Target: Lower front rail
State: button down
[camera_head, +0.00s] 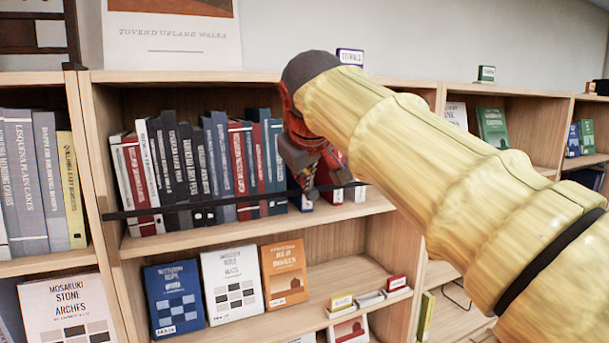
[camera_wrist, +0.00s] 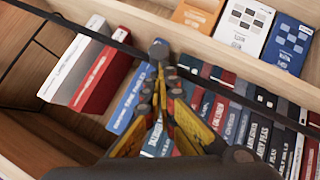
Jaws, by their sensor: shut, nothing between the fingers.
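The front rail (camera_head: 230,200) is a thin black bar across the front of the upper book row, in front of the lower part of the spines. In the head view it slopes slightly, its left end lower in the picture. My gripper (camera_head: 313,192) is at the rail's right part, shut and empty, and its fingers overlap the bar in the picture. In the wrist view the rail (camera_wrist: 80,28) runs diagonally, and the shut fingertips (camera_wrist: 159,52) cover a short stretch of it. I cannot tell whether they touch it.
Upright books (camera_head: 190,160) fill the shelf behind the rail, with a gap near the blue book (camera_wrist: 130,100). Face-out blue (camera_head: 175,298), white (camera_head: 232,284) and orange (camera_head: 284,273) books stand on the shelf below. A wooden upright (camera_head: 98,150) borders the bay on the left.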

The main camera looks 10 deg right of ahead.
notch_tip(320, 180, down, 8)
jog(key=b, duration=0.5)
jog(key=shift+f, duration=0.15)
